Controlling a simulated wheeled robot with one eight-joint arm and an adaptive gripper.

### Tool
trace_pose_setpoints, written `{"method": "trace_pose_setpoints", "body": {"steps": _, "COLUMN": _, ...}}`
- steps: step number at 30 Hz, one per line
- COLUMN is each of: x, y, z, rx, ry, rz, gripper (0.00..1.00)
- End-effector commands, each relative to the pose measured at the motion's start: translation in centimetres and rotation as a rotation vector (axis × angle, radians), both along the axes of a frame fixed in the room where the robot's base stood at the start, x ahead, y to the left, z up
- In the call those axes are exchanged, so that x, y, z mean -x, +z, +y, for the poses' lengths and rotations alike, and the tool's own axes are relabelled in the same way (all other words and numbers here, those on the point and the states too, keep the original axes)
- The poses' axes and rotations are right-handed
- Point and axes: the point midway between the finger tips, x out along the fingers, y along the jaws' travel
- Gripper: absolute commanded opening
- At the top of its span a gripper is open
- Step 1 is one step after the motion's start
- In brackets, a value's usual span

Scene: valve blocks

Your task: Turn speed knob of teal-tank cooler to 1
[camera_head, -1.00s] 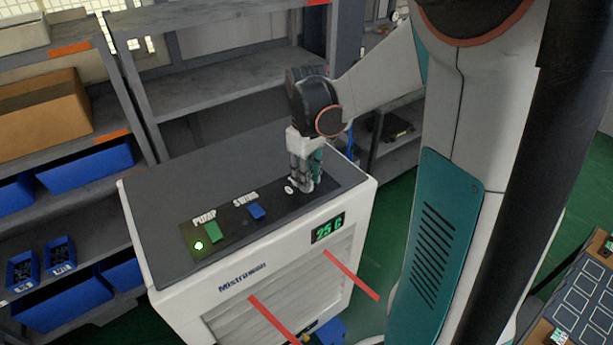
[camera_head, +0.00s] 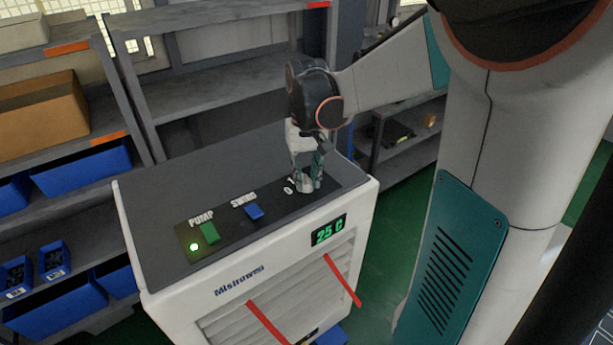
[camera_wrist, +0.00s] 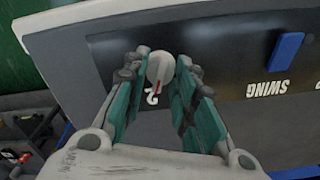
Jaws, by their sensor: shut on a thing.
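The cooler (camera_head: 240,283) is a white cabinet with a dark top and a black control strip. My gripper (camera_head: 307,186) reaches down onto the right end of that strip, and its fingers mostly hide the speed knob there. In the wrist view, the round grey speed knob (camera_wrist: 160,67) sits between the two teal fingers of my gripper (camera_wrist: 158,84), which are shut on it. A red mark shows on the knob near a white "2" (camera_wrist: 152,97). In the head view a white "0" shows just left of the fingers. The teal tank is not clearly visible.
A green pump switch (camera_head: 210,233) and a blue swing switch (camera_head: 254,212) stand left of the knob; the swing switch also shows in the wrist view (camera_wrist: 287,52). A green "25 C" display (camera_head: 328,230) is on the front. Shelves with blue bins (camera_head: 82,168) stand behind and left.

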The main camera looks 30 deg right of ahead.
Motion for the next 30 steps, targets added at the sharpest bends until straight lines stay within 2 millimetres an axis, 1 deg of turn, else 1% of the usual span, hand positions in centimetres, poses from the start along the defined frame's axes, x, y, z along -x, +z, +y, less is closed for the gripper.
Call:
{"method": "trace_pose_setpoints", "body": {"steps": 15, "x": 0.00, "y": 0.00, "z": 0.00, "rx": 0.000, "ry": -0.022, "rz": 0.000, "gripper": 0.01}}
{"method": "trace_pose_setpoints", "body": {"steps": 16, "x": 0.00, "y": 0.00, "z": 0.00, "rx": 0.000, "ry": -0.022, "rz": 0.000, "gripper": 0.30}}
{"method": "trace_pose_setpoints", "body": {"steps": 17, "x": 0.00, "y": 0.00, "z": 0.00, "rx": 0.000, "ry": -0.022, "rz": 0.000, "gripper": 0.36}}
{"method": "trace_pose_setpoints", "body": {"steps": 18, "x": 0.00, "y": 0.00, "z": 0.00, "rx": 0.000, "ry": -0.021, "rz": 0.000, "gripper": 0.46}}
{"method": "trace_pose_setpoints", "body": {"steps": 19, "x": 0.00, "y": 0.00, "z": 0.00, "rx": 0.000, "ry": -0.021, "rz": 0.000, "gripper": 0.47}}
{"method": "trace_pose_setpoints", "body": {"steps": 30, "x": 0.00, "y": 0.28, "z": 0.00, "rx": 0.000, "ry": -0.021, "rz": 0.000, "gripper": 0.47}}
